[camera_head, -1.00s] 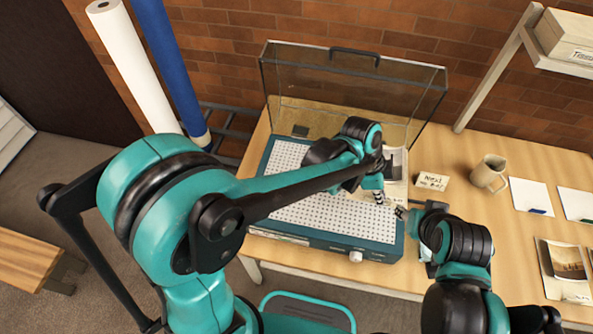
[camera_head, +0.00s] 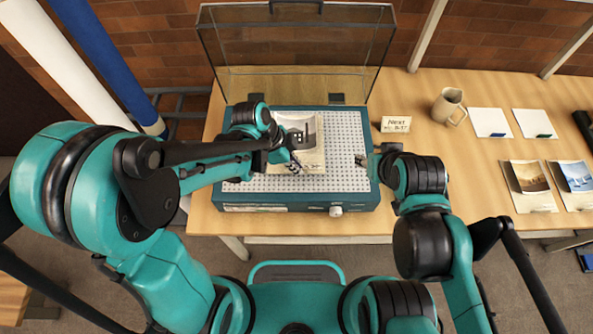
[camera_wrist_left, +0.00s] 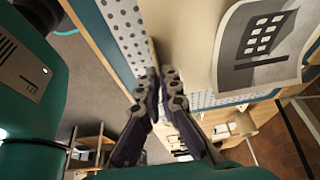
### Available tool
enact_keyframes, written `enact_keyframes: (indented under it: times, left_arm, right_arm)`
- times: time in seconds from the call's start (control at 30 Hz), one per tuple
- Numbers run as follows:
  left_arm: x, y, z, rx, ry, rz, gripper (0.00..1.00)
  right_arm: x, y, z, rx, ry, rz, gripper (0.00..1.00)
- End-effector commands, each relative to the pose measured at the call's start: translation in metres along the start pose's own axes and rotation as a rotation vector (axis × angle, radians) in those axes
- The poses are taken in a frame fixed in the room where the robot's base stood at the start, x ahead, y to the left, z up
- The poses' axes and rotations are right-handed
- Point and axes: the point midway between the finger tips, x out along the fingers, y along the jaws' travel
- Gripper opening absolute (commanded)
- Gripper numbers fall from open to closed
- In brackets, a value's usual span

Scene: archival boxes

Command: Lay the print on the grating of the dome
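The print (camera_head: 312,150), a cream sheet with a dark picture, is over the middle and back of the dotted grating (camera_head: 345,150). The glass dome lid (camera_head: 295,50) stands open behind it. My left gripper (camera_head: 294,165) is shut on the print's near edge; in the left wrist view the fingers (camera_wrist_left: 162,78) close together at the edge of the print (camera_wrist_left: 205,30). I cannot tell whether the sheet touches the grating (camera_wrist_left: 125,30) all over. My right gripper (camera_head: 364,160) is at the grating's right edge, apart from the print; its fingers are too small to judge.
A card (camera_head: 395,124) and a mug (camera_head: 448,106) stand right of the dome. White cards (camera_head: 490,122) and other prints (camera_head: 528,186) lie further right on the wooden table (camera_head: 450,160). White and blue rolls (camera_head: 105,60) stand at the left.

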Motion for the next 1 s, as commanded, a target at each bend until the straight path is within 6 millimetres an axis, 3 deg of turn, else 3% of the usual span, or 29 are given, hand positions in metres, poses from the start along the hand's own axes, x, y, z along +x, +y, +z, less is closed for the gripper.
enact_keyframes:
  times: [0.17, 0.53, 0.63, 1.0]
  left_arm:
    - [0.026, 0.0, 0.01, 0.0, 0.0, 0.0, 0.0]
    - [0.029, 0.0, 0.012, 0.0, 0.0, 0.0, 0.0]
    - [0.028, 0.0, 0.011, 0.0, 0.0, 0.0, 0.26]
    - [0.025, 0.0, 0.01, 0.0, 0.0, 0.0, 0.26]
  right_arm:
    - [0.01, 0.0, 0.007, 0.0, 0.0, 0.0, 0.4]
    - [0.012, 0.0, 0.009, 0.0, 0.0, 0.0, 0.4]
    - [0.011, 0.0, 0.008, 0.0, 0.0, 0.0, 0.4]
    - [0.008, 0.0, 0.006, 0.0, 0.0, 0.0, 0.4]
